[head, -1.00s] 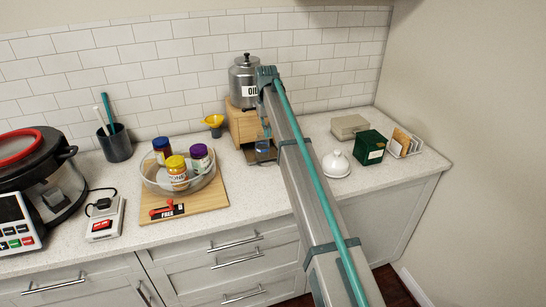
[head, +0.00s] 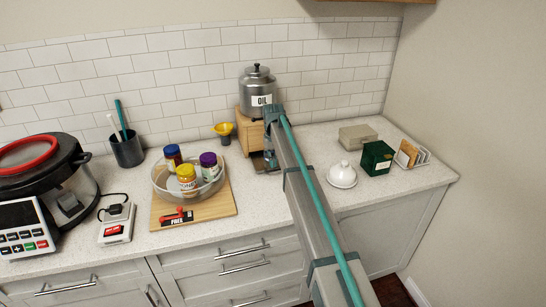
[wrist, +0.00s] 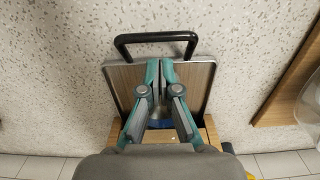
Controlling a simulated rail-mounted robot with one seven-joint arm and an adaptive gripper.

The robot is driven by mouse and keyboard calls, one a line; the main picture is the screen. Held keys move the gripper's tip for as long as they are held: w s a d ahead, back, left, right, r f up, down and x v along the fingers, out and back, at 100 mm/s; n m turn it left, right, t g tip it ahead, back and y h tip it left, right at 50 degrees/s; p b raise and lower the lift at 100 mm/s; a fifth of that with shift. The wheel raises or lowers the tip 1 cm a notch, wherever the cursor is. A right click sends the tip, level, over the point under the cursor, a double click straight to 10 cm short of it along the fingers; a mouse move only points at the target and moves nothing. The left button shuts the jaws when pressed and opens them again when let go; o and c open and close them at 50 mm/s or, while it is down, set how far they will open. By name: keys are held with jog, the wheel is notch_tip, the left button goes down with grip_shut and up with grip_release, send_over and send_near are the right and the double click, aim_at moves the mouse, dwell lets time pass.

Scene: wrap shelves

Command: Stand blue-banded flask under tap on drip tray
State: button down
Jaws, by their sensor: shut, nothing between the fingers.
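My gripper (wrist: 159,66) is shut and empty, its teal fingertips together above the drip tray. In the head view my gripper (head: 270,160) is low in front of the wooden stand. The drip tray (wrist: 198,80) has a metal rim, a wood-coloured inside and a black handle (wrist: 155,38); its edge also shows in the head view (head: 257,164). A small blue patch (wrist: 160,123), probably the flask's blue band, shows behind the fingers near the stand; the rest is hidden, so I cannot tell its stance. The tap is hidden behind my arm.
The OIL tin (head: 257,88) stands on the wooden stand (head: 247,133). A yellow funnel (head: 223,129) is left of it. A glass bowl of jars (head: 160,183) sits on a board further left. A white dome (head: 342,175) and green box (head: 376,158) stand right.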

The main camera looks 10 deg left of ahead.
jog(key=shift+w+a+b, duration=0.15)
jog(key=shift+w+a, duration=0.05)
jog(key=shift+w, duration=0.35)
jog(key=shift+w+a+b, duration=0.15)
jog(key=shift+w+a, duration=0.05)
jog(key=shift+w, duration=0.3)
jog(key=shift+s, duration=0.1)
jog(key=shift+r, duration=0.1)
